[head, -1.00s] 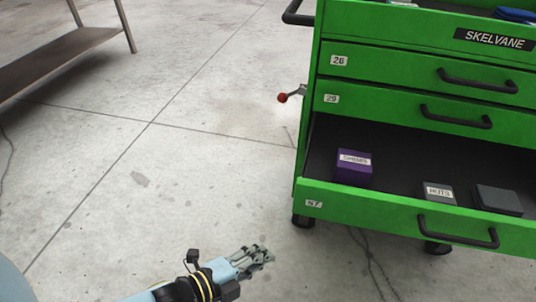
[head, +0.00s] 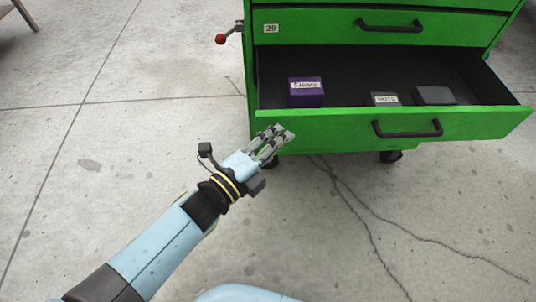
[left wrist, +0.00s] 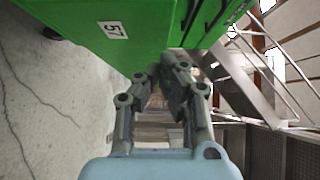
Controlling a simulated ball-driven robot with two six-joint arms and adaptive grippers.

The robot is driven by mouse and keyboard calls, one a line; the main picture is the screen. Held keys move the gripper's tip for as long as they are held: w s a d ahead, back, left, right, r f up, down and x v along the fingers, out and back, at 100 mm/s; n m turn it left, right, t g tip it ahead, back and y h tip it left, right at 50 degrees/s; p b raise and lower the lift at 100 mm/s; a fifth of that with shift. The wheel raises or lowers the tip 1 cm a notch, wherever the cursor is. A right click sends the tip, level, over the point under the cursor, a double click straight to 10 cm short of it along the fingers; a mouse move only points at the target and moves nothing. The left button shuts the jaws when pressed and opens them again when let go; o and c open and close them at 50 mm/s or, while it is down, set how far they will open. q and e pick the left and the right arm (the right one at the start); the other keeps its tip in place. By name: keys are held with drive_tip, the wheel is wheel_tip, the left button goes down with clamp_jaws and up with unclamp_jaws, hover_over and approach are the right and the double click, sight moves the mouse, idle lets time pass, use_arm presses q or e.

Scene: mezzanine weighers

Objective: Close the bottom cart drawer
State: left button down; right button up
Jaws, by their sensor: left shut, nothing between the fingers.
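The bottom drawer (head: 330,132) of the green cart (head: 340,30) is pulled out, its dark inside showing. It has a black bar handle (head: 407,129) on its front. My left gripper (head: 285,132) is shut and empty, at the left end of the drawer front in the head view. In the left wrist view the fingertips (left wrist: 172,68) are close to the green drawer front (left wrist: 140,35) with its 57 label. I cannot tell whether they touch it. My right gripper is not in view.
In the drawer lie a purple box (head: 306,93), a grey box labelled NUTS (head: 384,99) and a dark box (head: 435,96). Drawer 29 (head: 390,24) above is shut. A red-knobbed lever (head: 221,39) sticks out at the cart's left. The cracked concrete floor around is clear.

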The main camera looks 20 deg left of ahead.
use_arm(q)
drive_tip(key=shift+w+a, duration=0.3)
drive_tip(key=shift+w, duration=0.5)
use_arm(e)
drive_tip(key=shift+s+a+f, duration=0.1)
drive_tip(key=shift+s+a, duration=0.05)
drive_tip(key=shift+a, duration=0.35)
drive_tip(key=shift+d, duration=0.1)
